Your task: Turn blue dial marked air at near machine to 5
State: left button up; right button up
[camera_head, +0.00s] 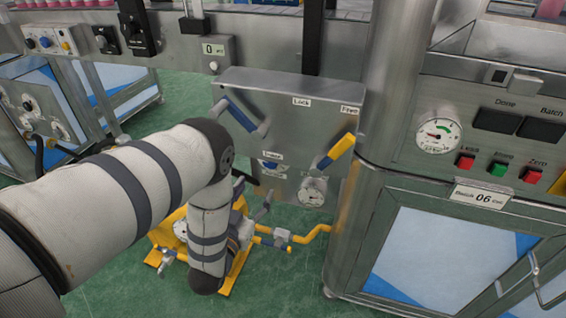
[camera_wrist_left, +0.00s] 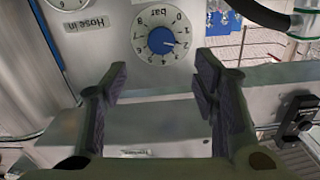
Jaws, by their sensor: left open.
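A round blue dial (camera_wrist_left: 162,40) with a white numbered ring marked bar shows upside down in the left wrist view. Its pale mark seems to point near 2. I cannot read an air label on it. My left gripper (camera_wrist_left: 161,82) is open, with dark fingers either side of an empty gap. The dial appears just beyond the fingertips, roughly centred between them, and is not gripped. In the head view my left arm bends down in front of the machine and its fingers cannot be made out clearly. My right gripper is not in view.
A Hose in plate (camera_wrist_left: 87,24) is beside the dial. In the head view, a steel panel (camera_head: 290,88) carries blue and yellow levers (camera_head: 337,151), with a white gauge (camera_head: 312,191) below. Yellow pipework (camera_head: 308,236) is low by my arm. A steel cabinet (camera_head: 345,240) stands at right.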

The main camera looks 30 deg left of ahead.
aim_at(270, 164)
pick_arm(q)
jog(key=b+x, duration=0.1)
jog(key=x, duration=0.9)
jog(key=shift+w+a, duration=0.15)
jog(key=shift+w, duration=0.2)
jog(key=c, duration=1.2)
